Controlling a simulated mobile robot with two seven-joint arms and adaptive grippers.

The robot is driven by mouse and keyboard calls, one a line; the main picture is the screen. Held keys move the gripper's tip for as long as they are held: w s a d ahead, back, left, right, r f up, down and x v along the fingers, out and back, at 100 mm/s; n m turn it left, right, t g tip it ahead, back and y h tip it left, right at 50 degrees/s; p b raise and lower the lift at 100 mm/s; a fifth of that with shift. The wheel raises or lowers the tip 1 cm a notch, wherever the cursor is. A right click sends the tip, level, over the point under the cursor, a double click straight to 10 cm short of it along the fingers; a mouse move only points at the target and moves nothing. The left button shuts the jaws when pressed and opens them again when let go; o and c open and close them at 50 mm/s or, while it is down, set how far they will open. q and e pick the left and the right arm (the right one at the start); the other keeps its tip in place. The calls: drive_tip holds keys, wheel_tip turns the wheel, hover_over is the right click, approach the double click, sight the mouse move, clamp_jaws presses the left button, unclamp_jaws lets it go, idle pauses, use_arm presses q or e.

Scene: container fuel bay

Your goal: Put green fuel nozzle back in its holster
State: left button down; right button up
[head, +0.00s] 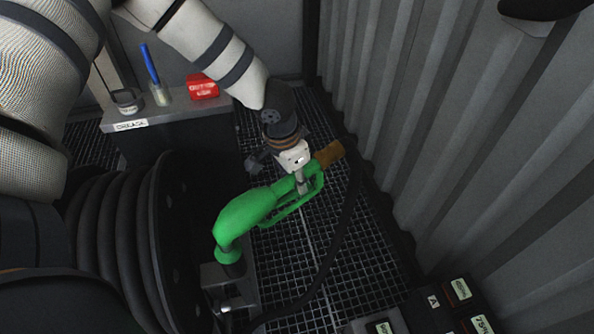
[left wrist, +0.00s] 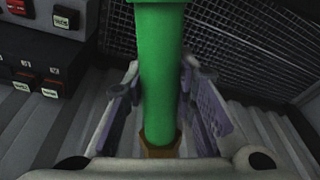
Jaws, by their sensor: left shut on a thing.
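The green fuel nozzle (head: 245,215) is tilted over the grated floor, its curved end pointing down at lower left and its brown collar (head: 330,153) at upper right. My left gripper (head: 301,182) is shut on the nozzle near the collar end. In the left wrist view, the nozzle's green tube (left wrist: 160,75) runs between the two fingers, with the brown collar below. Under the curved end is a grey metal bracket (head: 215,275), which looks like the holster. My right gripper is not in view.
A black hose (head: 345,225) hangs from the collar and curves over the grating. A large black hose reel (head: 165,230) stands at left. A shelf (head: 165,115) behind holds a red box and small containers. A corrugated wall (head: 460,130) rises at right, with labelled dark boxes (head: 440,310) below.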

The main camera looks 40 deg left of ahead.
use_arm(q)
drive_tip(key=shift+f, duration=0.3)
drive_tip(key=c, duration=1.2)
unclamp_jaws()
drive_tip(key=shift+c, duration=0.2)
drive_tip(key=r, duration=0.4)
drive_tip(key=s+r, duration=0.1)
drive_tip(key=r, duration=0.3)
drive_tip(key=s+r, duration=0.1)
drive_tip(key=r, duration=0.3)
drive_tip(key=shift+s+a, duration=0.1)
drive_tip(key=shift+a, duration=0.2)
